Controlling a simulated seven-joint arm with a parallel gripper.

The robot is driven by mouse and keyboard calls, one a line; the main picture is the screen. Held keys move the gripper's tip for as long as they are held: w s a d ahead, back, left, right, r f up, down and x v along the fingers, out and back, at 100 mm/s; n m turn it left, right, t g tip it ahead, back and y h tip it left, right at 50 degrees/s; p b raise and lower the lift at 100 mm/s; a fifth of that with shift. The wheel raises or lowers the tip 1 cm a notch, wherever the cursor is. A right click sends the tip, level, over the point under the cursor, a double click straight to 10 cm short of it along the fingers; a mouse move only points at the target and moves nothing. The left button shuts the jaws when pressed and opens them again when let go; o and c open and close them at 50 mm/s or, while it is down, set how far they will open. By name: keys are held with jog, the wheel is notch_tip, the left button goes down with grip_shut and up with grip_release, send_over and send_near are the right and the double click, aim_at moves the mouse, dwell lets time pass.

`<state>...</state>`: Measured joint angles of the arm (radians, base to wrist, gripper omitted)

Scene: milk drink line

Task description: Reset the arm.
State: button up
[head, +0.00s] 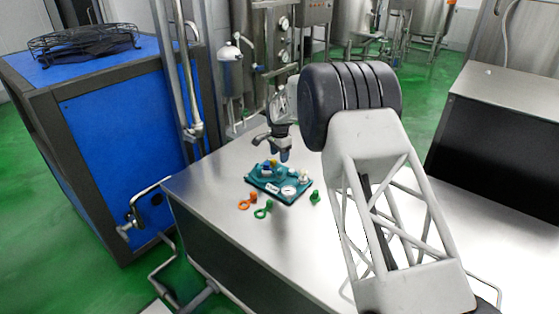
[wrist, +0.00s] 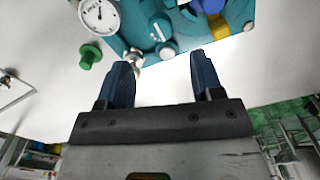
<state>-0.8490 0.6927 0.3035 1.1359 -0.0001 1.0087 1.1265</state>
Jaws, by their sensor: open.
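My gripper (head: 284,154) hangs over the far side of the steel table, above and just behind a teal board (head: 265,186). In the wrist view my gripper (wrist: 162,76) has its two dark blue fingers spread apart, with nothing between them. The teal board (wrist: 188,38) lies beyond the fingertips there. It bears a round white gauge (wrist: 99,14), a blue part (wrist: 211,5) and a yellow part (wrist: 219,27). My large arm link hides part of the table's right side in the head view.
A green part (head: 315,197) lies right of the board, an orange part (head: 247,202) and a green ring-ended part (head: 263,210) in front of it. Pipes and tanks stand behind the table (head: 215,208). A blue cabinet (head: 135,135) stands at left. The table's front is clear.

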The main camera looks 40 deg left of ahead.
jog(key=shift+r, duration=0.25)
dwell(0.3)
